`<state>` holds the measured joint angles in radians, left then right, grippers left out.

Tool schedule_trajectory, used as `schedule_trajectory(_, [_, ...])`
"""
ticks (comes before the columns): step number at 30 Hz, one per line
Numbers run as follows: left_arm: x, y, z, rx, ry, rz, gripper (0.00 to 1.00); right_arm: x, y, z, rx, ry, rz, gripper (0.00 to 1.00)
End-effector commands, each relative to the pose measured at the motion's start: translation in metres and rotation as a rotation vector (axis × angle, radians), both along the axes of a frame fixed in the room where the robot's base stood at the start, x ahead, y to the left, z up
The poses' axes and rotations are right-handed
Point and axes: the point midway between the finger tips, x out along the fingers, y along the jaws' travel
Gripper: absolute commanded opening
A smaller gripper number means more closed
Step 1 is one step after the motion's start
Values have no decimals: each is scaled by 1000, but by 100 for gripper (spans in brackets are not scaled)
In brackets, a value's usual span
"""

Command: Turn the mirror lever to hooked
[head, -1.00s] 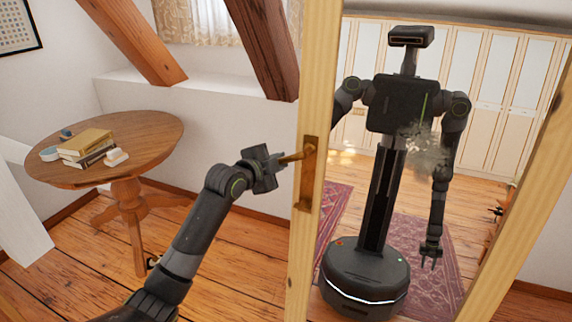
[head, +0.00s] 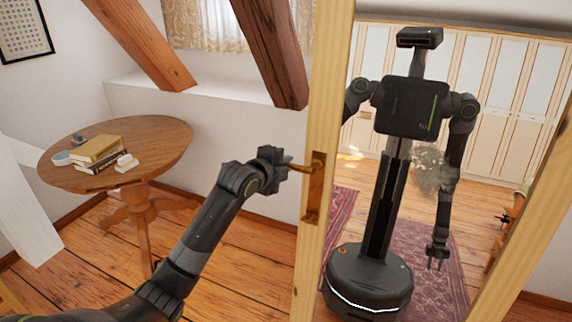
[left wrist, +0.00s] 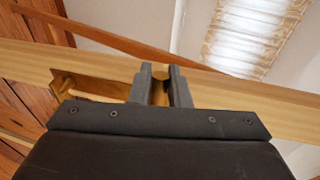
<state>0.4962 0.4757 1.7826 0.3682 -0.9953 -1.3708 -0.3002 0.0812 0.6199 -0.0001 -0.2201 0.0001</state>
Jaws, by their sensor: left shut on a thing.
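The mirror (head: 390,235) has a pale wooden frame (head: 330,90) and stands at the centre and right of the head view. On its left post is a brass plate (head: 314,190) with a brass lever (head: 299,166) that points left, tip slightly raised. My left gripper (head: 287,165) is shut on the lever's outer end. In the left wrist view the brass lever (left wrist: 160,80) sits between the two dark fingers, and the plate (left wrist: 65,84) is to its left. My right gripper shows only as a reflection in the mirror.
A round wooden table (head: 165,140) with books (head: 97,150) stands on the left. Sloping timber beams (head: 268,50) cross the back wall. The plank floor (head: 240,245) between table and mirror is clear. The mirror reflects me, a rug and wardrobes.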

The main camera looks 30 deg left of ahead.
Motion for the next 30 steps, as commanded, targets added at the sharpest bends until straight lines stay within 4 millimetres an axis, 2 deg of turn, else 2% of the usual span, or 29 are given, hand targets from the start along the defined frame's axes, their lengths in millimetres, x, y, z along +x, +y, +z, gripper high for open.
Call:
schedule_trajectory(8, [0, 1, 0, 5, -1, 0, 0, 0, 0, 0, 0, 0, 0, 36])
schedule_trajectory(9, [0, 1, 0, 4, -1, 1, 20, 0, 0, 0, 0, 0, 0, 36])
schedule_trajectory(13, [0, 0, 1, 3, -1, 0, 36, 0, 0, 0, 0, 0, 0, 36])
schedule_trajectory(23, [-2, 1, 1, 2, -1, 0, 36, 0, 0, -1, 0, 0, 0, 36])
schedule_trajectory(26, [-8, 1, 3, 4, -2, 0, 36, 0, 0, -2, 0, 0, 0, 36])
schedule_trajectory(30, [-26, 3, 8, 6, -3, 0, 36, 0, 0, -5, 0, 0, 0, 36])
